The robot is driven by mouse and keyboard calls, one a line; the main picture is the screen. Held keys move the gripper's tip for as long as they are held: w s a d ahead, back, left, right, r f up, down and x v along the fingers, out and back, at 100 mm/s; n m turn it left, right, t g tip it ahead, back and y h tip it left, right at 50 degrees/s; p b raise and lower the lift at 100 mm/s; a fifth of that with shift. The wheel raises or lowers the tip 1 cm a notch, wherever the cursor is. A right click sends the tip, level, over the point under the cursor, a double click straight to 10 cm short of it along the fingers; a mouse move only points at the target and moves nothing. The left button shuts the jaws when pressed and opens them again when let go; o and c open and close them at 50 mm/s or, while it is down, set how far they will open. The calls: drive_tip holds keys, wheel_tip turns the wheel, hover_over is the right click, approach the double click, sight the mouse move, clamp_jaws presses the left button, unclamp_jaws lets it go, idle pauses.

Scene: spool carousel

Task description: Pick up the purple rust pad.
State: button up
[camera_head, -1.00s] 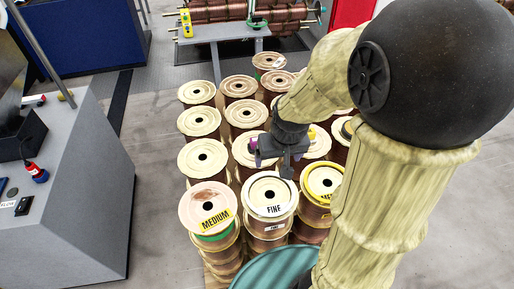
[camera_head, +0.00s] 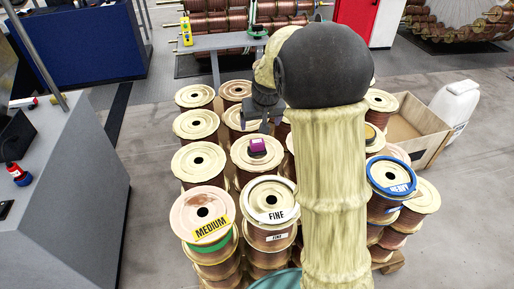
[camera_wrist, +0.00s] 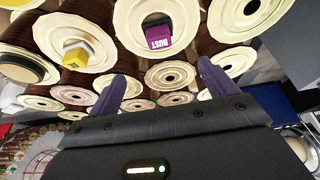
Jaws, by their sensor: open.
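The purple rust pad (camera_head: 257,147) lies on top of a cream-flanged copper spool (camera_head: 248,162) in the middle of the pack. In the wrist view the pad (camera_wrist: 158,36) shows the word RUST, with a dark part beside it. My gripper (camera_wrist: 163,84) is open and empty, its two dark fingers apart. The pad appears beyond the fingertips in that view, not between them. In the head view the gripper (camera_head: 262,118) is just behind the pad, partly hidden by my arm.
A yellow pad (camera_wrist: 77,55) sits on another spool. Spools labelled MEDIUM (camera_head: 211,230), FINE (camera_head: 272,214) and HEAVY (camera_head: 396,188) stand in front and right.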

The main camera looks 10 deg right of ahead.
sight(257, 141)
drive_tip(key=x, duration=1)
drive_tip(key=shift+f, duration=0.15)
drive_tip(key=shift+w+f, duration=0.25)
drive_tip(key=shift+f, duration=0.2)
drive_tip(key=shift+f, duration=0.15)
drive_tip(key=x, duration=0.5)
drive_tip(key=shift+w+d, duration=0.1)
drive_tip(key=shift+w, duration=0.05)
drive_tip(key=c, duration=1.1)
